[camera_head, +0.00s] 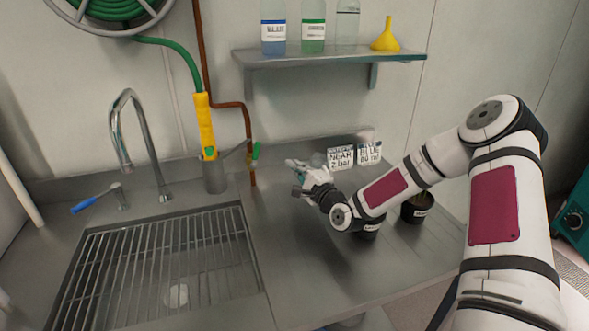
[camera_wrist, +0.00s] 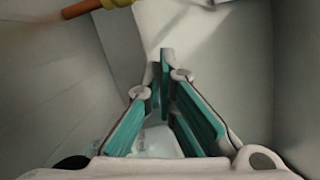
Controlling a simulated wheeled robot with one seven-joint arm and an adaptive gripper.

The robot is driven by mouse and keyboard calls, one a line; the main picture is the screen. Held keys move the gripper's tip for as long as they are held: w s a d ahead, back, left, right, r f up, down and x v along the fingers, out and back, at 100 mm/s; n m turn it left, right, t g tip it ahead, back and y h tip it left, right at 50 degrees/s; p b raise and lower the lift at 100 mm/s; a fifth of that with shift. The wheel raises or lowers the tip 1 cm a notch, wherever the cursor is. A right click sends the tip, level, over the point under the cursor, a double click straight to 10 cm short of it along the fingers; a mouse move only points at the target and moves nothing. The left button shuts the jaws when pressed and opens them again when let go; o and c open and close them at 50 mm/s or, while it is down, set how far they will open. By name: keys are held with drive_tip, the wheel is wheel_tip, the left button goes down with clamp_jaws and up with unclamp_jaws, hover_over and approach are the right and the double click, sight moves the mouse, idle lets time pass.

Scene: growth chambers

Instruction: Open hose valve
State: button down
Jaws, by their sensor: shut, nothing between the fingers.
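The hose valve (camera_head: 256,152) has a small green lever and sits low on the copper pipe, just right of the yellow hose nozzle (camera_head: 205,125). The green lever is tilted close to upright. My gripper (camera_head: 293,176) is to the right of the valve, apart from it, above the steel counter. It is shut and empty; its teal-padded fingers meet in the wrist view (camera_wrist: 165,75). At that view's top edge, an orange-brown pipe (camera_wrist: 45,31) joins a yellow fitting (camera_wrist: 120,3), ahead of the fingertips. The lever cannot be made out there.
A sink with a wire rack (camera_head: 160,265) and a tap (camera_head: 130,130) are at left. A shelf (camera_head: 330,57) with bottles and a yellow funnel (camera_head: 386,37) hangs above. The counter front is clear.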

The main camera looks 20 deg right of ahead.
sight(256, 156)
drive_tip(key=w+a+r, duration=0.1)
drive_tip(key=w+a, duration=0.4)
drive_tip(key=w, duration=0.1)
drive_tip(key=shift+a+r+p, duration=0.2)
drive_tip(key=shift+r+p, duration=0.05)
drive_tip(key=shift+p, duration=0.15)
drive_tip(key=shift+w, duration=0.1)
drive_tip(key=shift+a+r+n+g+p, duration=0.35)
drive_tip(key=shift+a+r+n, duration=0.35)
drive_tip(key=shift+n, duration=0.5)
